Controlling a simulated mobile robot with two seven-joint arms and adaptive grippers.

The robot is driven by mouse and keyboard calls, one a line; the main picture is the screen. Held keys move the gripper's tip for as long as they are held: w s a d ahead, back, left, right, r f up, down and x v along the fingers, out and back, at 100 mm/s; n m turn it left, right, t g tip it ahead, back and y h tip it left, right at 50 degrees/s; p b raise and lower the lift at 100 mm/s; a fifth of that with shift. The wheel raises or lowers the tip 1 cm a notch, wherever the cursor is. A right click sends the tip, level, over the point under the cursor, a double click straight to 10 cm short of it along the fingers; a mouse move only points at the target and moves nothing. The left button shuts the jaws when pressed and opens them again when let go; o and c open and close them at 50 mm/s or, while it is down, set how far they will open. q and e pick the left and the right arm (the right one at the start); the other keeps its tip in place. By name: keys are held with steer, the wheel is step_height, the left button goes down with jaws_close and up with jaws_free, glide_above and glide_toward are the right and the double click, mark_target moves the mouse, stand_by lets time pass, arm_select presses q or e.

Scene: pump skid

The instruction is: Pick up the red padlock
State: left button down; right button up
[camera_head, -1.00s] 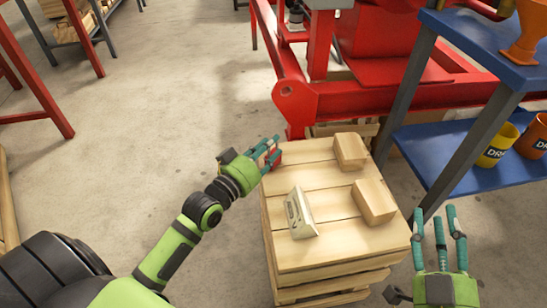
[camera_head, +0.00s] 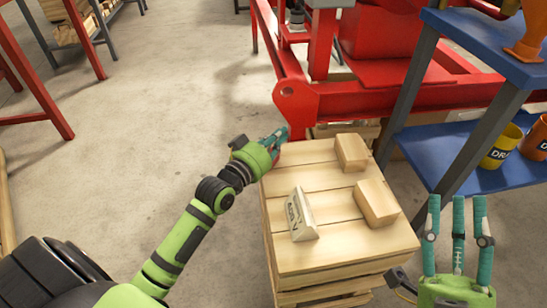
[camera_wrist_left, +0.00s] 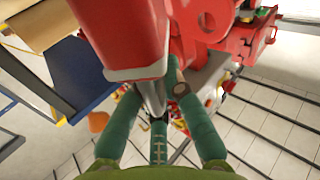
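The red padlock (camera_wrist_left: 120,35) fills the upper middle of the left wrist view, very close to the camera. Its grey shackle (camera_wrist_left: 152,95) points down between my left fingers. My left gripper (camera_head: 279,136) has its teal fingers closed in around the shackle.
Two wooden blocks (camera_head: 351,152) (camera_head: 376,202) and a pale lettered wedge (camera_head: 301,215) are on the stack. The red skid frame (camera_head: 297,98) stands behind. A blue shelf (camera_head: 450,150) with a yellow cup (camera_head: 501,146) and an orange cup (camera_head: 536,137) is right.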

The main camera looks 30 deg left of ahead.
stand_by(0.4)
arm_select(q)
steer(key=shift+r, duration=0.15)
step_height(320, 180, up, 4)
steer(key=shift+f+p, duration=0.15)
steer(key=shift+p, duration=1)
arm_select(e)
steer(key=w+d+f+m+g+h, duration=0.1)
steer(key=d+f+g+h, duration=0.15)
steer(key=f, duration=0.35)
steer(key=w+d+f+m+g+h+p, duration=0.1)
steer(key=f+g+h, duration=0.1)
steer(key=f+g, duration=0.25)
steer(key=w+d+f+m+g+h, duration=0.1)
steer(key=w+f+g+h, duration=0.1)
steer(key=f, duration=0.5)
arm_select(q)
steer(key=s+d+r+p, duration=0.3)
steer(key=s+d+r, duration=0.4)
steer(key=d, duration=0.2)
steer(key=shift+s+p, duration=0.2)
steer(key=shift+p, duration=0.2)
arm_select(e)
steer(key=s+d+f+g+h, duration=0.3)
steer(key=s+d+f+g, duration=0.3)
steer(key=s+f+g, duration=0.4)
steer(key=s+f, duration=0.3)
steer(key=shift+s+d+f+m+g, duration=0.15)
steer(key=shift+d+m+g, duration=0.05)
steer(key=shift+m+g, duration=0.2)
